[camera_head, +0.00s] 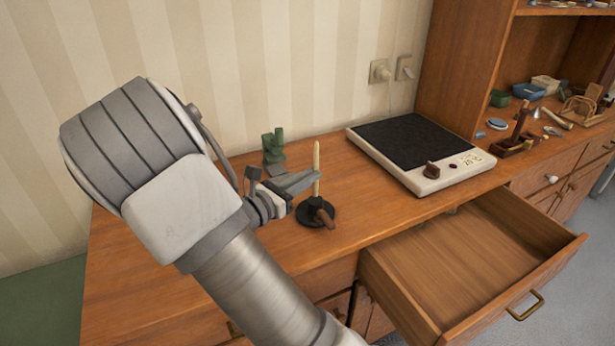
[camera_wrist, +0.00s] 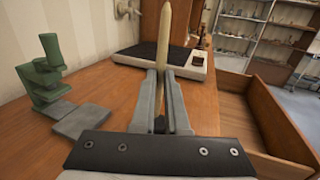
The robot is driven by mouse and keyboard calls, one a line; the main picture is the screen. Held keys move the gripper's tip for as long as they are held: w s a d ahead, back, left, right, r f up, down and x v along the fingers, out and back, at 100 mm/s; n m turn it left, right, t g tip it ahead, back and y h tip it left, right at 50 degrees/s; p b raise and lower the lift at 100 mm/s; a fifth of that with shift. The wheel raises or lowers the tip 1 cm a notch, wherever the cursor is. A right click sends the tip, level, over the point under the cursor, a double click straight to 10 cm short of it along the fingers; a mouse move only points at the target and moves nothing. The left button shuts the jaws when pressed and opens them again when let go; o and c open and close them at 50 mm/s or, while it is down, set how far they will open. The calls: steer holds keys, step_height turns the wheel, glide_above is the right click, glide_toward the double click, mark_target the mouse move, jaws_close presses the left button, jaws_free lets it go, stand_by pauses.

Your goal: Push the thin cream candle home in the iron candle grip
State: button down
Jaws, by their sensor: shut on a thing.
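The thin cream candle (camera_head: 316,160) stands upright above the iron candle grip (camera_head: 304,212), a dark round base with a brown part at its front. My gripper (camera_head: 316,176) reaches in from the left and is shut on the candle. In the wrist view the candle (camera_wrist: 165,35) rises between the two grey fingers (camera_wrist: 161,80). The candle's lower end meets the iron grip's middle in the head view, but how deep it sits cannot be told. The iron grip is hidden in the wrist view.
A green stand (camera_head: 273,146) is behind my gripper, near the wall. A hotplate with a black top (camera_head: 408,145) stands to the right. An open empty drawer (camera_head: 480,250) juts out below the wooden top. Small items (camera_head: 525,125) crowd the shelf at far right.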

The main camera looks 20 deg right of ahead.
mark_target(314, 189)
steer(key=shift+m+g+p, duration=0.3)
steer(key=shift+m+g, duration=0.1)
steer(key=shift+g, duration=0.2)
steer(key=shift+w+m+g+h+p, duration=0.2)
steer(key=shift+m+g+h+p, duration=0.15)
steer(key=shift+g+p, duration=0.35)
stand_by(0.7)
steer(key=shift+f+b, duration=1.3)
steer(key=shift+f, duration=1.1)
steer(key=c, duration=0.8)
jaws_free()
steer(key=shift+c, duration=0.2)
steer(key=p+v, duration=0.1)
steer(key=v, duration=1.6)
steer(key=shift+s+a+p, duration=0.1)
steer(key=shift+a+p, duration=0.15)
steer(key=shift+p, duration=0.05)
